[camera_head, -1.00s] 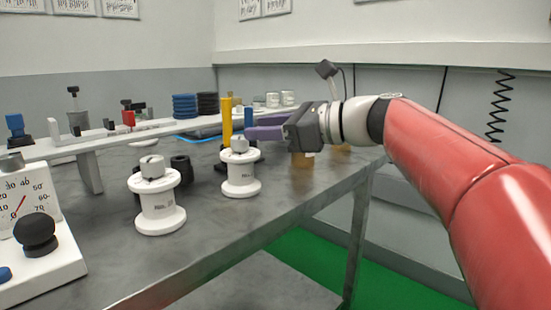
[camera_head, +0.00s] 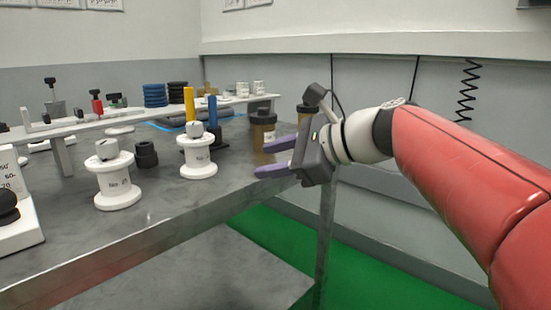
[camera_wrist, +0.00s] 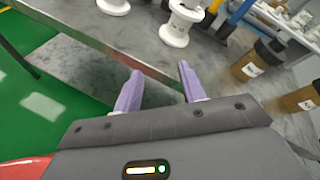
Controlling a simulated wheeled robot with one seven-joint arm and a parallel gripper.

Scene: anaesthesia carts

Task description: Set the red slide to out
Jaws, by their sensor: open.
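The red slide (camera_head: 97,105) is a small red block with a black top. It sits on the long white raised rail (camera_head: 140,117) at the back left of the table in the head view. I cannot tell its setting from here. My gripper (camera_head: 261,158) is open and empty over the table's right end, far to the right of the red slide. Its purple fingers also show apart in the wrist view (camera_wrist: 160,72), near the table edge. The red slide does not show in the wrist view.
White spools (camera_head: 115,178) (camera_head: 197,155) stand at the front of the grey table (camera_head: 150,225). Yellow (camera_head: 189,104) and blue (camera_head: 212,110) posts rise behind them. A brown jar (camera_head: 263,130) stands behind my fingers. Blue (camera_head: 155,95) and black (camera_head: 178,96) stacks stand farther back.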

